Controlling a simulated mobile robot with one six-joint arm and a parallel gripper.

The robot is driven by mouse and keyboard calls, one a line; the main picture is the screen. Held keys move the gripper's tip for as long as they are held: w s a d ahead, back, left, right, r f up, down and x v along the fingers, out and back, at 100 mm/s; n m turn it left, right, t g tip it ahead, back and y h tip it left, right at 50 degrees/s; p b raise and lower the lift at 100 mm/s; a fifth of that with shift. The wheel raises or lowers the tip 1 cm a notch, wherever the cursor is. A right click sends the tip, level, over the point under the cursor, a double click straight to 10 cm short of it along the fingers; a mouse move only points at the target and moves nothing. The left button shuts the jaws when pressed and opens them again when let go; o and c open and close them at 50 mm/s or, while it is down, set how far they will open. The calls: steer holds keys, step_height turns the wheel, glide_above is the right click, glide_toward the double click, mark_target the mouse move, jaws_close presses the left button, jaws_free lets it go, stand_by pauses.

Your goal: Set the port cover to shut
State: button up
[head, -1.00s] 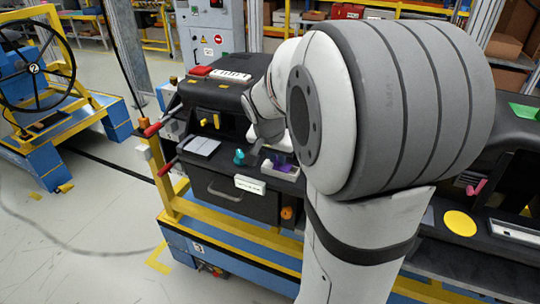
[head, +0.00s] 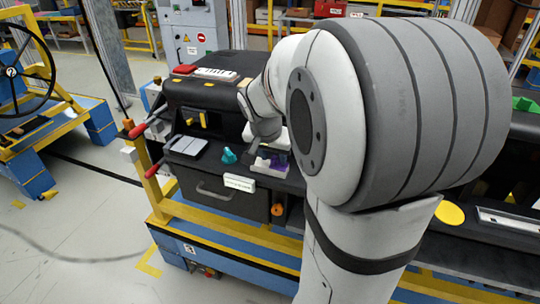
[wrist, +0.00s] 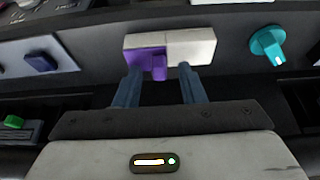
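A white block with a purple piece (wrist: 146,62) on its left part sits on the dark console in the wrist view; the white right part (wrist: 191,45) is bare. I cannot tell for sure that this is the port cover.
A teal knob (wrist: 267,46) stands right of the block, and a white plate with a dark blue square (wrist: 40,62) lies left. In the head view, a grey panel (head: 188,146), red-tipped levers (head: 138,131) and a white label (head: 239,182) are nearby.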

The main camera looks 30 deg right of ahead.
steer(key=v, duration=0.7)
steer(key=shift+r, duration=0.35)
steer(key=shift+s+a, duration=0.1)
steer(key=shift+a, duration=0.05)
